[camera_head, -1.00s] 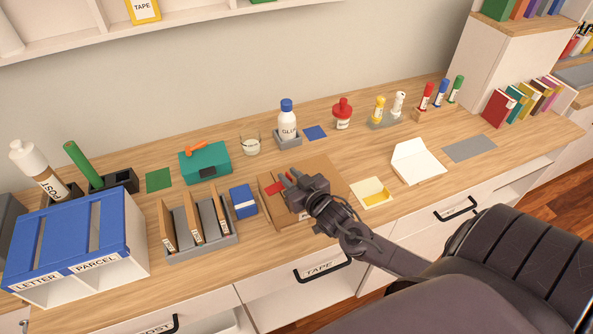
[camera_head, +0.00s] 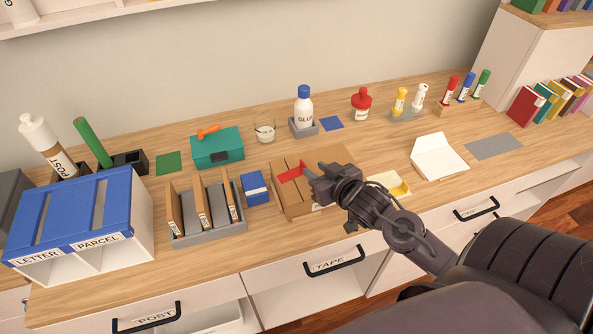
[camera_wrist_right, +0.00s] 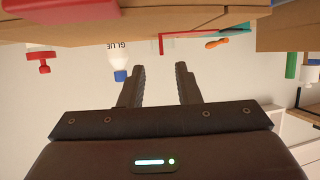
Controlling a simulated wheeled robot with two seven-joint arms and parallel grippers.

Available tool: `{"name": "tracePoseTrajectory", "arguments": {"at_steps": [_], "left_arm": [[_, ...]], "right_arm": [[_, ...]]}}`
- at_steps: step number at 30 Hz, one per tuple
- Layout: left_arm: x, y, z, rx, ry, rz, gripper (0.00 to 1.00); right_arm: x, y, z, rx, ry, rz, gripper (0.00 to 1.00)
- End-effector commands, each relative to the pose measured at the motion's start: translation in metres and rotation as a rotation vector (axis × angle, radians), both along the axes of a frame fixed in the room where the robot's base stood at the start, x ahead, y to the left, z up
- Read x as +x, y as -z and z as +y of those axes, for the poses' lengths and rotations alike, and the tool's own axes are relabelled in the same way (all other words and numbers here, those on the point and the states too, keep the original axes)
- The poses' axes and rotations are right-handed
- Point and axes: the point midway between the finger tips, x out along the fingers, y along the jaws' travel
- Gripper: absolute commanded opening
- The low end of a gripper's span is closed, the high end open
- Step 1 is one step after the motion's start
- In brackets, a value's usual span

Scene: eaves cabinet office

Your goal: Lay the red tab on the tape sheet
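The red tab (camera_head: 292,172) lies on top of the brown cardboard box (camera_head: 290,204), near its left side. My right gripper (camera_head: 311,172) is just right of the tab, over the box. In the wrist view its two fingers (camera_wrist_right: 160,68) stand apart with nothing between them. A thin red piece (camera_wrist_right: 161,46) shows beyond the fingertips there, apart from them. A pale sheet with a yellow patch (camera_head: 389,185) lies right of the box, partly behind my gripper. I cannot tell for sure that it is the tape sheet. My left gripper is not in view.
A blue box (camera_head: 255,189) and a grey rack (camera_head: 208,228) stand left of the cardboard box. Behind are a teal case (camera_head: 218,148), a glass (camera_head: 264,131) and a glue bottle (camera_head: 303,108). A white envelope (camera_head: 438,156) and grey mat (camera_head: 493,146) lie right.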

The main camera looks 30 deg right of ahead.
Motion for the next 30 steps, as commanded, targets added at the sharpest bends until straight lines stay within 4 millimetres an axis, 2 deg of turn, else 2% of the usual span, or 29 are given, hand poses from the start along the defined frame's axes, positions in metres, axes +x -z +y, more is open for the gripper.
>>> {"name": "tracePoseTrajectory", "arguments": {"at_steps": [12, 22, 29, 30], "left_arm": [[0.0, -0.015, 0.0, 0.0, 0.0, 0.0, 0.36], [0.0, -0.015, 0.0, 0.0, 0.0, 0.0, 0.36], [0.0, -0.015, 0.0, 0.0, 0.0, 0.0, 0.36], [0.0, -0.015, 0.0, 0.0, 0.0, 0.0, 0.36]], "right_arm": [[0.044, 0.018, 0.001, 0.0, 0.0, -0.002, 0.3], [0.049, 0.022, 0.001, 0.0, -0.001, -0.001, 0.3], [0.049, 0.022, 0.001, 0.0, 0.0, -0.001, 0.01], [0.049, 0.022, 0.001, 0.0, 0.0, -0.001, 0.0]]}}
